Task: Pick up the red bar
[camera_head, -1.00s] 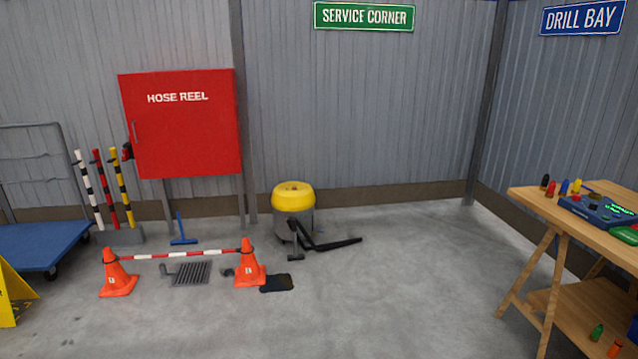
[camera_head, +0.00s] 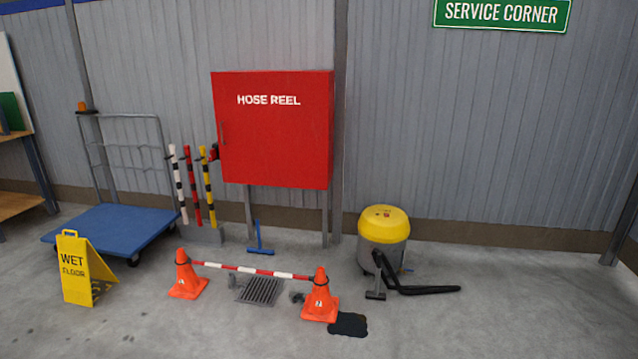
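A red bar with black bands (camera_head: 193,186) stands upright in a low grey stand (camera_head: 204,234), left of the hose reel cabinet. A white bar with black bands (camera_head: 178,186) stands on its left and a yellow bar with black bands (camera_head: 207,186) on its right. A separate red-and-white striped bar (camera_head: 250,270) lies level between two orange cones, the left cone (camera_head: 187,278) and the right cone (camera_head: 320,298). Neither of my grippers is in view.
A blue platform trolley (camera_head: 105,230) stands left of the bars, with a yellow wet floor sign (camera_head: 80,270) before it. A floor grate (camera_head: 260,291), a dark patch (camera_head: 348,324) and a yellow-topped vacuum (camera_head: 384,235) lie further right. The right foreground floor is clear.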

